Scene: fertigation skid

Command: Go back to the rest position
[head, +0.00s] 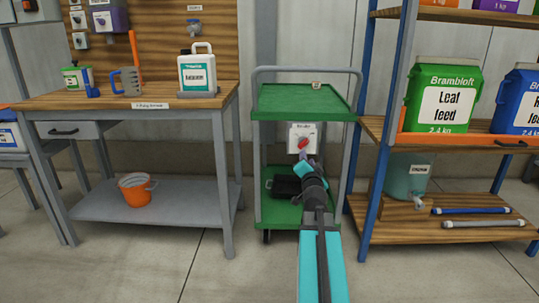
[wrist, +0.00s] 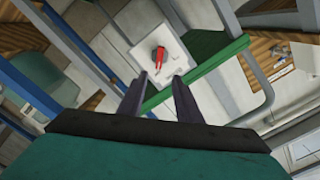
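My arm reaches out to the green cart (head: 305,100), and my gripper (head: 303,158) is in front of it, just below a white switch box (head: 292,137) with a red knob (head: 303,143). In the wrist view my gripper (wrist: 160,75) has its two dark fingers apart, with nothing between them. The switch box (wrist: 147,42) and its red knob (wrist: 158,56) show beyond the fingertips, apart from them. The knob sits tilted. My gripper hides part of the area below the box.
A workbench (head: 130,97) with a jug and a white canister (head: 197,72) stands left. A shelf rack (head: 380,130) with feed bags (head: 442,97) stands close on the right. A black case (head: 285,186) lies on the cart's lower shelf. The floor in front is clear.

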